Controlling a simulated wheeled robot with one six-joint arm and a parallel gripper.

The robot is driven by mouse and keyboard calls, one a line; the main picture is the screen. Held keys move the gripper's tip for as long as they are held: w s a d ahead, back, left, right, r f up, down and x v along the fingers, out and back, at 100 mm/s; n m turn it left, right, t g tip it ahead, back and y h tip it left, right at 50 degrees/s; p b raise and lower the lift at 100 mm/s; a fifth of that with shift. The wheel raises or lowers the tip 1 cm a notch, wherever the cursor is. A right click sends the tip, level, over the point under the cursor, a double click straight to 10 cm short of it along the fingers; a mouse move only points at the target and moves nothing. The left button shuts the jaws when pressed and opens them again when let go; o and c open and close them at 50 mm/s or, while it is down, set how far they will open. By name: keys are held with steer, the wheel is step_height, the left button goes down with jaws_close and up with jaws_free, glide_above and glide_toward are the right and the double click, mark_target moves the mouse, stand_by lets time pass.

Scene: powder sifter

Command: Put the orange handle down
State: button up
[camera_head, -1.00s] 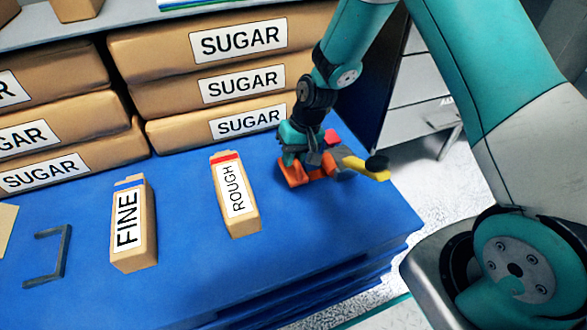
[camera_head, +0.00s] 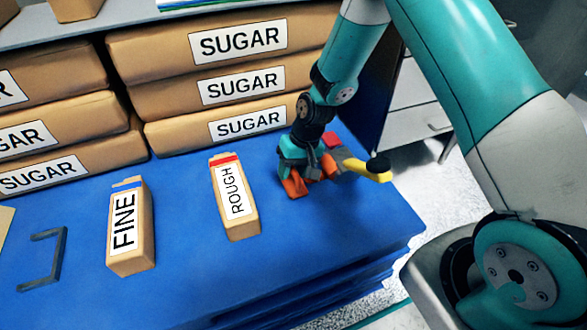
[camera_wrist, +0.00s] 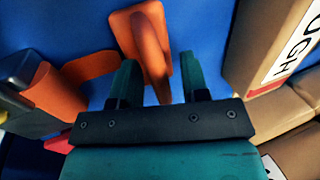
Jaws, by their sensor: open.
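The orange handle (camera_wrist: 151,45) shows in the wrist view as an upright orange grip on a flat orange plate. It is against the blue worktop (camera_head: 190,270). My gripper (camera_wrist: 160,75) is open, with one teal finger on each side of the handle and a gap to the right finger. In the head view the orange handle (camera_head: 294,187) shows at the foot of my gripper (camera_head: 308,172), near the right part of the worktop, and is partly hidden by it.
A grey, red and yellow device with a black knob (camera_head: 378,164) lies beside the gripper. Sugar sacks (camera_head: 240,85) are stacked behind. A grey bracket (camera_head: 60,258) lies far left. The front worktop is clear.

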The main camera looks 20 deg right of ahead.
steer(key=p+v, duration=0.4)
steer(key=v, duration=0.8)
steer(key=s+a+r+n, duration=0.1)
steer(key=s+a+r, duration=0.25)
steer(key=r, duration=0.25)
steer(key=s+a+r+n, duration=0.2)
steer(key=s+r, duration=0.2)
steer(key=r, duration=0.3)
steer(key=s+a+r+n, duration=0.1)
steer(key=s+r, duration=0.3)
steer(key=s, duration=0.4)
steer(key=s+a+r+n, duration=0.1)
steer(key=s+r+n, duration=0.2)
steer(key=s, duration=0.6)
steer(key=shift+s+a+r+y, duration=0.15)
steer(key=shift+r+y, duration=0.25)
steer(key=shift+r, duration=0.3)
